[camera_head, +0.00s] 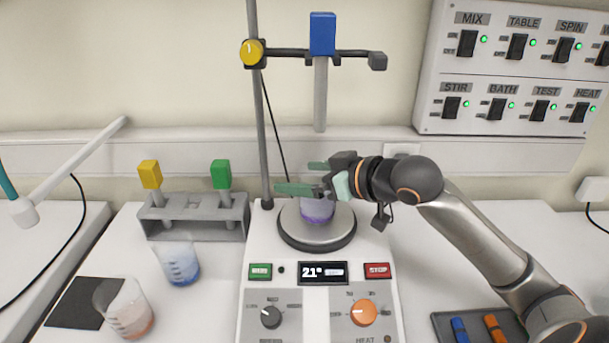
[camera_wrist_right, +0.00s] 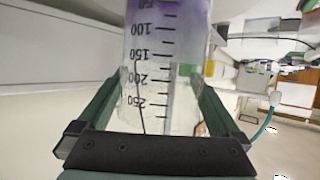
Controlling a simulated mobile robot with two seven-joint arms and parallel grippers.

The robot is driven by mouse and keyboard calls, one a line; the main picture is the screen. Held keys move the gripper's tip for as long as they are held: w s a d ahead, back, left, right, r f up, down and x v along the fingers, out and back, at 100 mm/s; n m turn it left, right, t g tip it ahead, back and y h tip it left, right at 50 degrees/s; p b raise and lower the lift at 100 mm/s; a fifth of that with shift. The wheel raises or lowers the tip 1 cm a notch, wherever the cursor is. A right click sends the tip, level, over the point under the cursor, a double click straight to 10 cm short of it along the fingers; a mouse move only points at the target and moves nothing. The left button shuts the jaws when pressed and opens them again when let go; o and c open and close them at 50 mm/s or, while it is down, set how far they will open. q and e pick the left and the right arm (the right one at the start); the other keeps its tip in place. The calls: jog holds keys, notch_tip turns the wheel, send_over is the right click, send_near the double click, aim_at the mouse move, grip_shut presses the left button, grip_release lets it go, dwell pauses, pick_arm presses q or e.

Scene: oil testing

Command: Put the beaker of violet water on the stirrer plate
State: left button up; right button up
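The beaker of violet water (camera_head: 317,210) is upright at the stirrer plate (camera_head: 290,236), over its middle. Whether its base rests fully on the plate I cannot tell. In the right wrist view the clear, marked beaker (camera_wrist_right: 160,75) appears upside down, with the violet water at the top of the picture. My right gripper (camera_head: 308,178) comes in from the right, with one green finger on each side of the beaker's upper part. In the right wrist view the fingers (camera_wrist_right: 160,85) lie against both sides of the glass. My left gripper is not in view.
A stand rod (camera_head: 259,110) rises behind the plate. A blue-topped probe (camera_head: 321,85) hangs above it. A grey rack (camera_head: 195,222) stands to the left. Beakers of blue (camera_head: 180,268) and reddish liquid (camera_head: 128,315) stand front left. A dark tray (camera_head: 445,325) is front right.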

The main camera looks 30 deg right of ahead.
jog(key=shift+r, duration=0.1)
jog(key=shift+s, duration=0.15)
pick_arm(q)
jog(key=b, duration=0.1)
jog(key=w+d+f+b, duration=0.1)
jog(key=b, duration=0.1)
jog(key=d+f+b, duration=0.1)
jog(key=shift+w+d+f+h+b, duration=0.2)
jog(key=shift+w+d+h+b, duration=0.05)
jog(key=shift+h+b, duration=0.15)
pick_arm(e)
jog(key=v, duration=1.1)
jog(key=shift+s+d+r, duration=0.15)
jog(key=shift+s+r, duration=0.1)
jog(key=shift+s, duration=0.1)
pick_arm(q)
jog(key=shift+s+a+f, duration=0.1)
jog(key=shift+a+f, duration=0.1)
